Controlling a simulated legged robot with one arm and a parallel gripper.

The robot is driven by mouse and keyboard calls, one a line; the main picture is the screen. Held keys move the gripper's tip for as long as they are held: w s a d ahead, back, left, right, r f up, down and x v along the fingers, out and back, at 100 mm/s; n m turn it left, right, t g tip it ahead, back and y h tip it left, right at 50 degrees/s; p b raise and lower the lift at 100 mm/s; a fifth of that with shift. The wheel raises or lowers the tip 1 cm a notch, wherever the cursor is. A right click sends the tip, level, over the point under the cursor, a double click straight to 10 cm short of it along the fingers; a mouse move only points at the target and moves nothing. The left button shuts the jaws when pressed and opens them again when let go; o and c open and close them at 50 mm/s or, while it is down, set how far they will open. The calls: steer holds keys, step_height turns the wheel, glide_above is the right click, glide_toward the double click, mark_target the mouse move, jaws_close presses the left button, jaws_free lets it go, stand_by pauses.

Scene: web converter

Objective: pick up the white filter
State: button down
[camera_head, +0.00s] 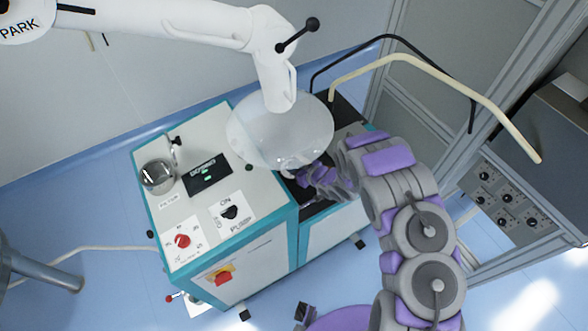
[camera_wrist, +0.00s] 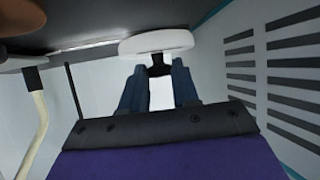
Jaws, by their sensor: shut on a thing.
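The white filter (camera_wrist: 157,43) shows in the wrist view as a pale, flat round disc seen nearly edge-on, just beyond my fingertips. A short dark part sits below its middle, between the fingers. My gripper (camera_wrist: 158,70) is shut on the filter. In the head view, my gripper (camera_head: 307,178) is at the dark top of the machine, beside the lower edge of the clear hood. A small pale piece of the filter (camera_head: 288,173) shows at its tip, and the hood and gripper hide the rest.
The clear hood (camera_head: 280,130) hangs from a white extraction arm (camera_head: 275,75) close above my gripper. The teal and white machine (camera_head: 225,185) carries a metal pot (camera_head: 158,176), a display and switches. A cream hose (camera_head: 440,70) and grey cabinet stand at right.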

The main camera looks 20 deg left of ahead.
step_height(320, 180, up, 4)
steer(key=shift+f+p, duration=0.2)
steer(key=shift+p, duration=0.1)
steer(key=shift+w+d+r, duration=0.1)
steer(key=shift+w+r, duration=0.15)
steer(key=shift+r, duration=0.05)
steer(key=w+d, duration=0.4)
steer(key=w, duration=0.1)
steer(key=w+d+p, duration=0.1)
steer(key=w+d, duration=0.7)
steer(key=w, duration=0.1)
steer(key=shift+w+d+f, duration=0.1)
steer(key=shift+w+d, duration=0.15)
steer(key=shift+w, duration=0.05)
